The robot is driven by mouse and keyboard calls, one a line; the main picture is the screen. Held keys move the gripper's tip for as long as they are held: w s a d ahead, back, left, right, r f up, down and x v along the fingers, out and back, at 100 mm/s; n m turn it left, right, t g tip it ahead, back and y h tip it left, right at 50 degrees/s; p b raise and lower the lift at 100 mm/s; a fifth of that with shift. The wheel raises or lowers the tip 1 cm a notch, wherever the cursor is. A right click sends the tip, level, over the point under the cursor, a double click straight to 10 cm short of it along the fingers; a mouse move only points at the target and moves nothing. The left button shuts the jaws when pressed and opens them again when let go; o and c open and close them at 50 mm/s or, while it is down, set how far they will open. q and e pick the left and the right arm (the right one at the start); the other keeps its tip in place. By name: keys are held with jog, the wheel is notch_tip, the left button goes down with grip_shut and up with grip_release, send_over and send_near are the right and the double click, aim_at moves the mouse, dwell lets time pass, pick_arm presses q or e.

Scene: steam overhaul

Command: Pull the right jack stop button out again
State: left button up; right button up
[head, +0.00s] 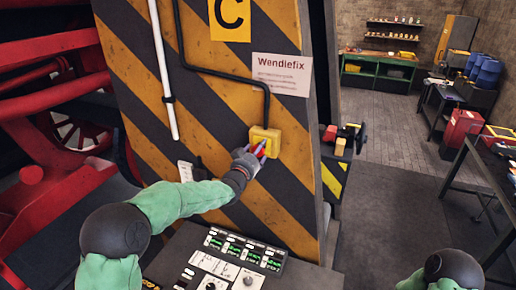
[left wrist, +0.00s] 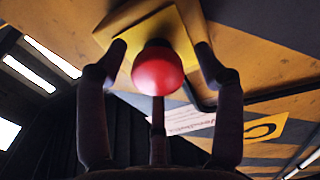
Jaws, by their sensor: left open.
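The stop button is a red mushroom knob (left wrist: 157,71) on a yellow box. The yellow box (head: 274,138) is fixed to the black-and-yellow striped column in the head view. My left gripper (head: 257,152) is right at the button and largely covers it there. In the left wrist view, its open fingers (left wrist: 162,62) stand on either side of the red knob, with a visible gap on both sides. Whether the knob is pressed in or out cannot be told. My right gripper is not in view.
The striped column (head: 215,105) carries a "Wendiefix" sign (head: 282,75), a black conduit and a white pipe. A control panel (head: 225,265) with switches and green displays stands below my left arm. Red machinery (head: 50,120) is at the left. Open floor (head: 385,200) lies right of the column.

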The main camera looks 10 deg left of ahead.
pick_arm(q)
jog(key=shift+w, duration=0.25)
